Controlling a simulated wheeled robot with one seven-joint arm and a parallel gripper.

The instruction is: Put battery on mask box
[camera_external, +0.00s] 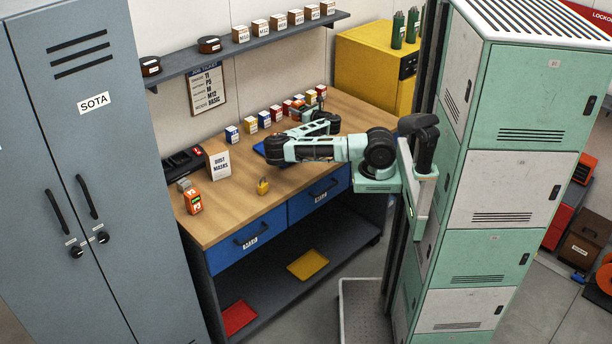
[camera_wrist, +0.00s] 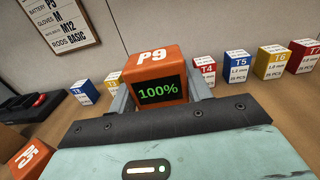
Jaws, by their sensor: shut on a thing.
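My gripper (camera_wrist: 159,92) is shut on an orange battery (camera_wrist: 153,63) marked P9, with a green 100% on its dark screen. The jaws press its left and right sides. In the external view my gripper (camera_external: 312,121) is over the back of the bench, partly hidden by my arm, and the held battery is hard to make out. Another orange battery (camera_external: 193,202) stands at the bench's left front; an orange one (camera_wrist: 32,157) shows at lower left in the wrist view.
A row of small labelled boxes (camera_external: 249,125) lines the back of the wooden bench (camera_external: 226,216). A black charger (camera_external: 182,163) lies left of the mask box. A yellow padlock (camera_external: 263,186) stands near the front. A shelf (camera_external: 250,50) hangs above; lockers (camera_external: 497,190) stand right.

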